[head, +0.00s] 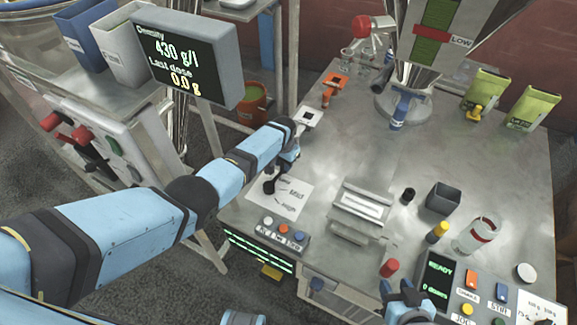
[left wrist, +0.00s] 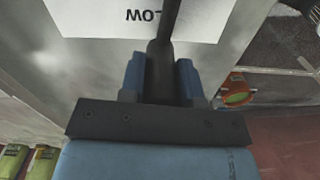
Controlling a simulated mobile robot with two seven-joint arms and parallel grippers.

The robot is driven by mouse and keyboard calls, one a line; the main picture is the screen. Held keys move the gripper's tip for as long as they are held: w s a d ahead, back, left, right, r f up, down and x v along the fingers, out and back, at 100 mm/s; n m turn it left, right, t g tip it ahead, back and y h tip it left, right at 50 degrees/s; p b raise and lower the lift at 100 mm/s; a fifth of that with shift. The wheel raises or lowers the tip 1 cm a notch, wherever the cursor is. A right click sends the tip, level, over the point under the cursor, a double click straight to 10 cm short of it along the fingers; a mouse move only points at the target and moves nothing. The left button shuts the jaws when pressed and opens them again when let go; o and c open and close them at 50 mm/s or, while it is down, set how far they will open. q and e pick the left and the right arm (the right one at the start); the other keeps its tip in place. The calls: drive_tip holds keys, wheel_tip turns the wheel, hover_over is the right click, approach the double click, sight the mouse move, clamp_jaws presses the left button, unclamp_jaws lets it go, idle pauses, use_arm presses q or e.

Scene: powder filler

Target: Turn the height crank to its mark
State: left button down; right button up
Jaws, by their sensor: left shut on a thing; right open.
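The height crank (head: 269,186) is dark and stands over a white card (head: 290,197) at the table's left edge. The card reads "Mid" and "High" in the head view; the left wrist view shows "LOW" upside down on a white card (left wrist: 120,14). My left gripper (head: 286,160) is at the crank, its fingers partly hidden by my arm. In the left wrist view its blue fingers (left wrist: 160,78) are shut on either side of the dark crank handle (left wrist: 161,58). My right gripper (head: 405,292) is open and empty at the table's front edge.
A button box (head: 284,237) sits in front of the card. A grey scale-like fixture (head: 361,208), a red-capped piece (head: 390,267) and a control panel (head: 470,292) stand to the right. A density display (head: 186,60) hangs at upper left.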

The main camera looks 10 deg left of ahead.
use_arm(q)
drive_tip(key=shift+w+a, duration=0.25)
drive_tip(key=shift+a, duration=0.55)
drive_tip(key=c, duration=0.8)
unclamp_jaws()
drive_tip(key=shift+s, duration=0.1)
drive_tip(key=shift+r, duration=0.35)
wheel_tip(320, 180, up, 13)
drive_tip(key=p, duration=0.4)
